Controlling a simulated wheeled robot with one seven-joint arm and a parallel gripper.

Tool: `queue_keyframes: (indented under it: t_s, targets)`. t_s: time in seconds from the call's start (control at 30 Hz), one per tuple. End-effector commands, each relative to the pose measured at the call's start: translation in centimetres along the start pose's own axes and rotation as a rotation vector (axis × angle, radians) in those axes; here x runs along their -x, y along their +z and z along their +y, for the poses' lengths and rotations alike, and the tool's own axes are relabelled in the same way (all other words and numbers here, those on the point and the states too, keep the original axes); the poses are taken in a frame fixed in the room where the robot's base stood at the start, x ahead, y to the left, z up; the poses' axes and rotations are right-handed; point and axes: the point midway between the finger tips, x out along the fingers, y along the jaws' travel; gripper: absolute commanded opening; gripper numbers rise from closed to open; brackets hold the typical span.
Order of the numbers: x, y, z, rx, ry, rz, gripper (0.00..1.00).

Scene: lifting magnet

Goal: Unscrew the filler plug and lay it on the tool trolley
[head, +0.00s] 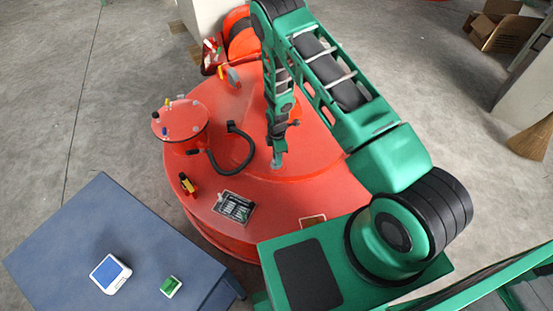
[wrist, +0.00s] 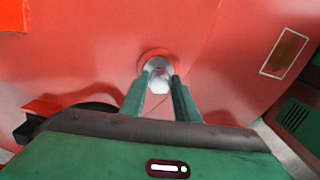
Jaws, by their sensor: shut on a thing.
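The filler plug (wrist: 159,82) shows in the wrist view as a small pale grey-white piece, within a round red collar on the magnet's top. My gripper (wrist: 160,88) is shut on it, with one green finger on each side. In the head view my gripper (head: 278,160) points down at the red lifting magnet (head: 270,200); the plug is too small and covered there to make out. Whether its thread is engaged cannot be told. The tool trolley (head: 90,220), a blue-grey top, stands at the lower left.
A white device with a blue screen (head: 110,273) and a small green box (head: 171,286) lie on the trolley; its upper part is clear. A red junction cover (head: 180,120) with a black cable (head: 248,150) rises left of my gripper. A yellow-handled fitting (head: 187,184) stands near the magnet's left edge.

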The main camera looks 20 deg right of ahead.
Motion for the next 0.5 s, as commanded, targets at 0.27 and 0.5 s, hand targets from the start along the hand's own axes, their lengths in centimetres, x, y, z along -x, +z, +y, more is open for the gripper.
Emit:
queue_keyframes:
  t_s: [0.27, 0.5]
  targets:
    - [1.2, 0.0, 0.1, 0.000, 0.002, 0.000, 0.10]
    - [2.2, 0.0, 0.1, 0.000, 0.002, 0.000, 0.10]
